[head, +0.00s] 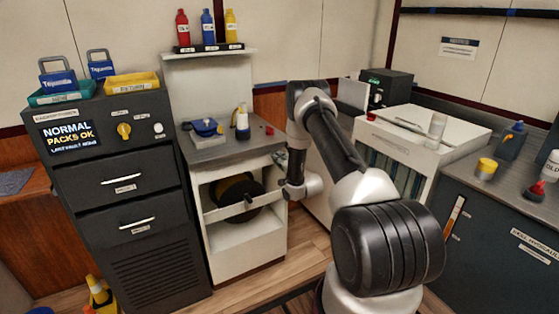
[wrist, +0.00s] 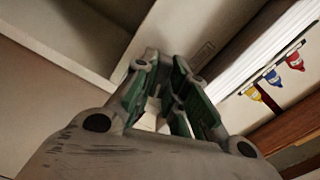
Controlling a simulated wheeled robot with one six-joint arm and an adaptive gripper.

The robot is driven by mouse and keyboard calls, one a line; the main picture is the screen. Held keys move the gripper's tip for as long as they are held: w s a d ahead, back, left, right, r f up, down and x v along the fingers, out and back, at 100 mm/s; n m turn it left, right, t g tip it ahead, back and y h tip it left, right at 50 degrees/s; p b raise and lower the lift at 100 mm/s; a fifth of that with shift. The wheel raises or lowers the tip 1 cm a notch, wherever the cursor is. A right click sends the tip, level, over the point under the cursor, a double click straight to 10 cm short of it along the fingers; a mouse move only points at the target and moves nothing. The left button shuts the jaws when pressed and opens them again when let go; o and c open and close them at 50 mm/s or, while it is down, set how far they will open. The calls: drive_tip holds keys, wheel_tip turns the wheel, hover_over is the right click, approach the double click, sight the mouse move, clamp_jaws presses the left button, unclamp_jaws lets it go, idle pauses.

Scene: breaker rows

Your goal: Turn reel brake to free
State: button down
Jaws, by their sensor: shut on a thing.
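The reel (head: 238,190), dark with a yellowish edge, sits in the open bay of the white cabinet (head: 245,247). A pale bar (head: 225,209) with a dark knob crosses the front of the bay. My gripper (head: 280,160) is at the cabinet's upper right front edge, small and partly hidden by my arm. In the wrist view its green-padded fingers (wrist: 168,80) are close together, shut on a small part, apparently the reel brake. The held part is mostly hidden between the fingers, so its setting cannot be read.
A blue device (head: 206,127) and a white bottle (head: 242,125) stand on the cabinet top. Three bottles (head: 207,27) stand on the shelf above. A dark panel cabinet (head: 115,190) is at left, a white unit (head: 400,150) at right. Some floor shows in front.

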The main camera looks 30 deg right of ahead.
drive_tip(key=n, duration=1.4)
drive_tip(key=shift+f, duration=0.1)
idle(0.6)
drive_tip(key=c, duration=1.4)
unclamp_jaws()
drive_tip(key=shift+c, duration=0.2)
drive_tip(key=s, duration=1.2)
drive_tip(key=shift+d, duration=0.2)
